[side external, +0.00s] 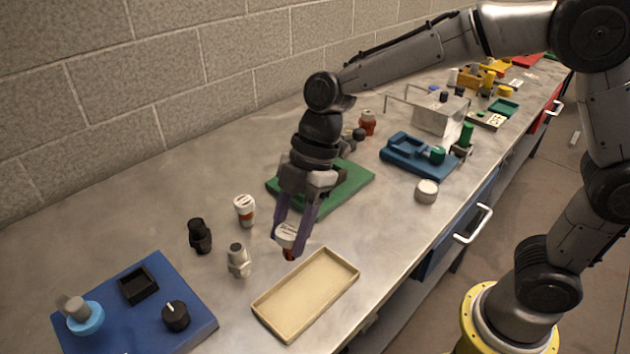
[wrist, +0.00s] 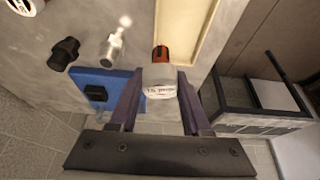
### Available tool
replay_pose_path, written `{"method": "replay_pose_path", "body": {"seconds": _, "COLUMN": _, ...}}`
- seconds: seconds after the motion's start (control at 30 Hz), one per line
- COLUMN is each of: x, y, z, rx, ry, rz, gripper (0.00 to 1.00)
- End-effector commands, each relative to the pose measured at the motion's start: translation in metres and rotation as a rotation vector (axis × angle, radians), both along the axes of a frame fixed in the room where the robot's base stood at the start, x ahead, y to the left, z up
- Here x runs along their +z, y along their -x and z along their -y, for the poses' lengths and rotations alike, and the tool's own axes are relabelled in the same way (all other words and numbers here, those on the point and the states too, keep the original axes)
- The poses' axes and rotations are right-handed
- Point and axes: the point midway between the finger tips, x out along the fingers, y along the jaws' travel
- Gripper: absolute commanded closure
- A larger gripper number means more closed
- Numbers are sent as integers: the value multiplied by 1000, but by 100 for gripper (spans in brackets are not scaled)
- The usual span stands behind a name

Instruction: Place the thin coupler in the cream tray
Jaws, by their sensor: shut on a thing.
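My gripper (side external: 289,236) is shut on a white-and-orange part (side external: 287,240), held upright just behind the cream tray. In the wrist view the part (wrist: 160,80) sits between the fingertips, its white printed cap toward the camera and its orange end beyond. I cannot tell for certain that it is the thin coupler. The cream tray (side external: 305,295) lies empty near the table's front edge; part of it shows in the wrist view (wrist: 207,22). Whether the held part touches the table is unclear.
A blue board (side external: 140,310) is at front left, a green tray (side external: 350,180) behind. A round white-topped part (side external: 426,191) stands to the right.

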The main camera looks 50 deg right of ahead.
Motion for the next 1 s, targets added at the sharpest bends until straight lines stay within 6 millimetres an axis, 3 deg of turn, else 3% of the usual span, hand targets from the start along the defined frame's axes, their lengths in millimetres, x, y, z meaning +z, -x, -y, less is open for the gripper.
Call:
{"method": "replay_pose_path", "body": {"seconds": 0.1, "x": -4, "y": 19, "z": -24, "rx": 76, "ry": 3, "rz": -8, "gripper": 100}}
{"method": "replay_pose_path", "body": {"seconds": 0.27, "x": -6, "y": 30, "z": -38, "rx": 121, "ry": 4, "rz": -11, "gripper": 100}}
{"method": "replay_pose_path", "body": {"seconds": 0.47, "x": -16, "y": 31, "z": -39, "rx": 126, "ry": 5, "rz": -13, "gripper": 100}}
{"method": "replay_pose_path", "body": {"seconds": 1.0, "x": -67, "y": 31, "z": -39, "rx": 125, "ry": 5, "rz": -14, "gripper": 100}}
